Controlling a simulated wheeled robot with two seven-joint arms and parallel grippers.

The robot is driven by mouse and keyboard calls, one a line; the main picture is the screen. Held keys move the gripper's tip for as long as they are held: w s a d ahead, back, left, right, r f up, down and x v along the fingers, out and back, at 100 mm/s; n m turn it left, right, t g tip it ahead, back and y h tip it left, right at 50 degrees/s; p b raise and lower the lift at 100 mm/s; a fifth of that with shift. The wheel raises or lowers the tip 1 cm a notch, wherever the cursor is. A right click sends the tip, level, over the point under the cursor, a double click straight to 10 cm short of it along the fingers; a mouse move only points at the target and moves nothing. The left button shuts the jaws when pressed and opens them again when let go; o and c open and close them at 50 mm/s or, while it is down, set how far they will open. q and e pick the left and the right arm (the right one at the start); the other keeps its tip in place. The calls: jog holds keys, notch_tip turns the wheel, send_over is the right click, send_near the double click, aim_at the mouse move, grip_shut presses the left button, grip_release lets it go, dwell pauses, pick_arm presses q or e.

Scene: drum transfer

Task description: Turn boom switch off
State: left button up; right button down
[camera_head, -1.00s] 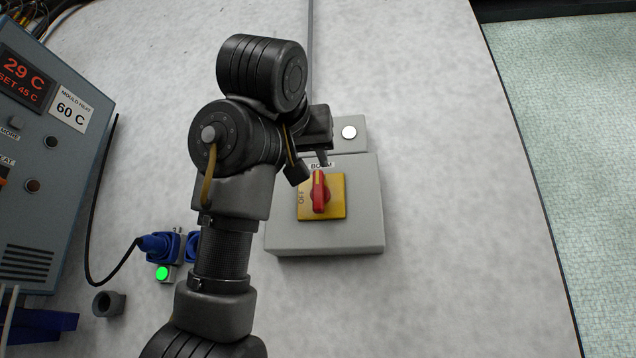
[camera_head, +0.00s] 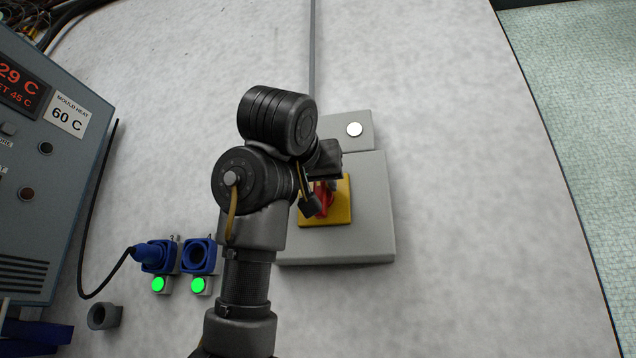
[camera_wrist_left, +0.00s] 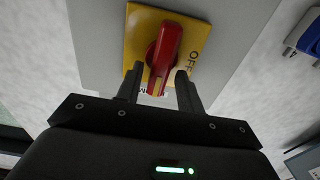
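The boom switch is a red rotary handle on a yellow plate (camera_head: 341,208), mounted on a grey box (camera_head: 365,240). In the head view my left gripper (camera_head: 320,190) covers much of the handle and the lettering. In the left wrist view the red handle (camera_wrist_left: 165,48) stands upright in the picture, slightly tilted, with OFF on the plate to its right. My left gripper (camera_wrist_left: 160,72) is open there, one finger on each side of the handle's near end, with gaps visible. My right gripper is in neither view.
A control panel (camera_head: 60,150) stands at the left. A plugged blue connector (camera_head: 157,255), an empty blue socket (camera_head: 199,256), two green lights and a grey ring (camera_head: 103,316) are left of the box. A white round button (camera_head: 354,129) sits behind it. The surface right of the box is clear.

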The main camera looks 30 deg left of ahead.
pick_arm(q)
jog(key=shift+w, duration=0.1)
grip_shut()
